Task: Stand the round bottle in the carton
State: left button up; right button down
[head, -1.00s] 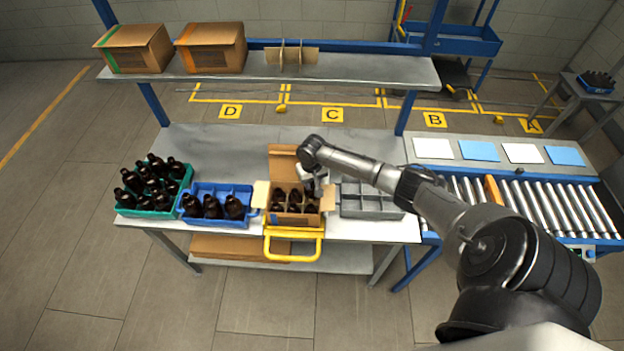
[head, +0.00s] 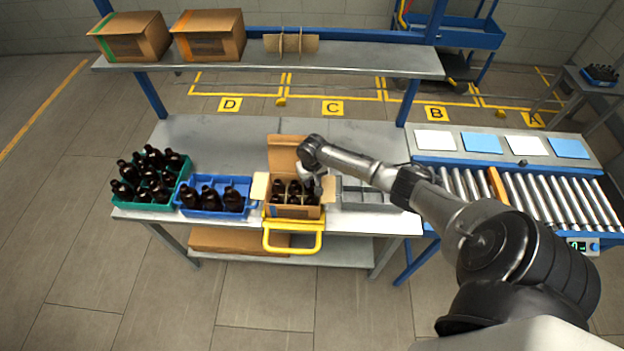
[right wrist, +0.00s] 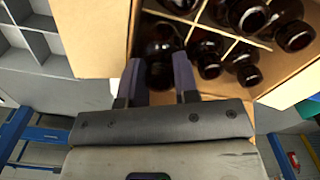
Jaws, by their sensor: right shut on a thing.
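The open cardboard carton (head: 291,211) stands at the front of the bench, flaps spread, with several dark amber bottles in its divided cells. My right gripper (head: 313,190) is at the carton's right side, pointing down into it. In the right wrist view my right gripper (right wrist: 156,75) is shut on a dark round bottle (right wrist: 160,45). That bottle is upright in a corner cell of the carton (right wrist: 95,35), its lower part hidden. My left gripper is out of view.
Left of the carton stand a blue crate (head: 190,211) with bottles and a green crate (head: 130,207) full of bottles. A grey divided tray (head: 375,197) is close on the right. A yellow handle (head: 292,249) sticks out in front. A shelf (head: 350,66) spans the back.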

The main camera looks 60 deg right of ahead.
jog(key=shift+f, duration=0.1)
dwell(0.3)
jog(key=shift+f, duration=0.35)
jog(key=shift+f+b, duration=0.6)
jog(key=shift+f, duration=0.1)
jog(key=c, duration=1.1)
grip_release()
jog(key=o, duration=0.3)
jog(key=shift+r, duration=0.1)
notch_tip(320, 180, up, 14)
jog(key=shift+f, duration=0.15)
